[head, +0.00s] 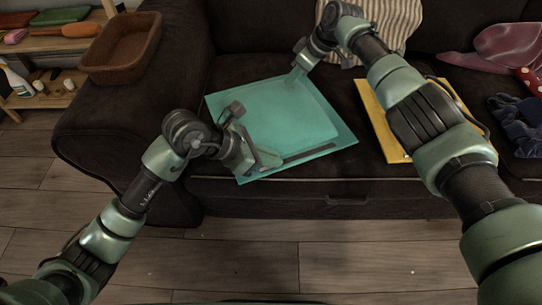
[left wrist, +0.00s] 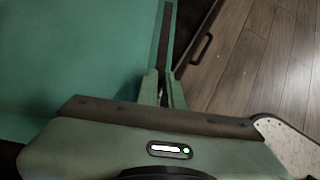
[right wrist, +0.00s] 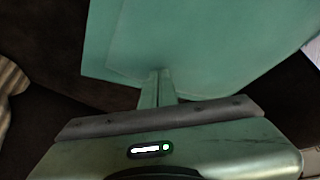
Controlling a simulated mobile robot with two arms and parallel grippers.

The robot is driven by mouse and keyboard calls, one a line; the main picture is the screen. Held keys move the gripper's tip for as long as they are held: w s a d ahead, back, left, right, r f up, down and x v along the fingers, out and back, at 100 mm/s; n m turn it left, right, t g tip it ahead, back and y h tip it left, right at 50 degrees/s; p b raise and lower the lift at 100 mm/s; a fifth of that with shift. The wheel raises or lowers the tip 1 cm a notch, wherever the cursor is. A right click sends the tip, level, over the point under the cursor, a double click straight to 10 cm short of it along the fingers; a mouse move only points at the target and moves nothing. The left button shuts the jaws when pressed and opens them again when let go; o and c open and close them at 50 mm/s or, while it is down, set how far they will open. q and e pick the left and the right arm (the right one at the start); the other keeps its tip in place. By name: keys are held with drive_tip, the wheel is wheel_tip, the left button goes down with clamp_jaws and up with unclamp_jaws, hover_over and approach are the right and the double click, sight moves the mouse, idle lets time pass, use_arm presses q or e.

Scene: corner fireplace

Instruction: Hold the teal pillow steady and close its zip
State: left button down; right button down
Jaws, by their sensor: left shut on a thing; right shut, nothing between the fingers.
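The teal pillow (head: 285,112) lies flat on the dark sofa seat. Its zip (head: 312,153) shows as a dark strip along the near edge, and also in the left wrist view (left wrist: 166,38). My left gripper (head: 270,160) is shut at the zip line near the pillow's near-left corner. The zip pull is hidden between its fingers (left wrist: 163,88). My right gripper (head: 293,80) is shut and empty, its tips at the pillow's far edge. In the right wrist view the closed fingers (right wrist: 160,76) overlap the teal cloth; I cannot tell how firmly they touch.
A yellow flat item (head: 378,120) lies right of the pillow, partly behind my right arm. A striped cushion (head: 385,22) leans at the back. A brown basket (head: 122,48) sits on the left armrest. Blue cloth (head: 520,122) lies at the far right. The wooden floor in front is clear.

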drive_tip(key=shift+s+f, duration=0.15)
drive_tip(key=shift+f, duration=0.25)
use_arm(q)
drive_tip(key=shift+s+a, duration=0.3)
drive_tip(key=shift+a, duration=0.3)
drive_tip(key=shift+s+a, duration=0.25)
drive_tip(key=shift+a, duration=0.35)
drive_tip(key=shift+s+a, duration=0.3)
drive_tip(key=shift+a, duration=0.3)
use_arm(e)
drive_tip(key=shift+d, duration=0.1)
use_arm(q)
drive_tip(key=c, duration=1.8)
unclamp_jaws()
drive_tip(key=shift+a+r, duration=0.1)
drive_tip(key=v, duration=1.2)
drive_tip(key=shift+s, duration=0.15)
use_arm(e)
drive_tip(key=shift+d, duration=0.1)
